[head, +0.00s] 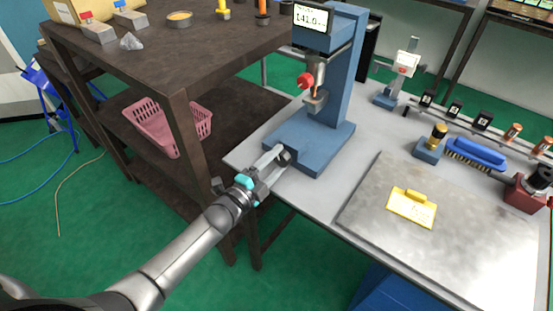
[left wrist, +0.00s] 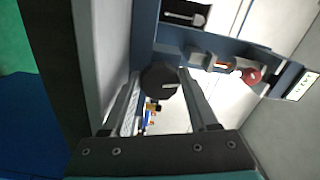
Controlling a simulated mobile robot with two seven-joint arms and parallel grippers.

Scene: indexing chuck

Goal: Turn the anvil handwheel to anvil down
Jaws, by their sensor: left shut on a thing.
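The blue tester (head: 338,75) stands on the grey bench with a display at its top, a red knob (head: 305,80) and a small anvil (head: 316,100) below its head. The dark anvil handwheel (head: 286,158) is at the front of its blue base, partly hidden by my fingers. My left gripper (head: 276,155) reaches it from the lower left and is shut on it. In the left wrist view the round dark handwheel (left wrist: 158,84) sits between the two fingertips. My right gripper is not in view.
A brown shelf table (head: 190,60) with a pink basket (head: 165,128) stands close to the left of my arm. A metal plate (head: 370,215) with a yellow tag (head: 411,207) lies to the right. A blue brush (head: 477,152) and small parts are behind it.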

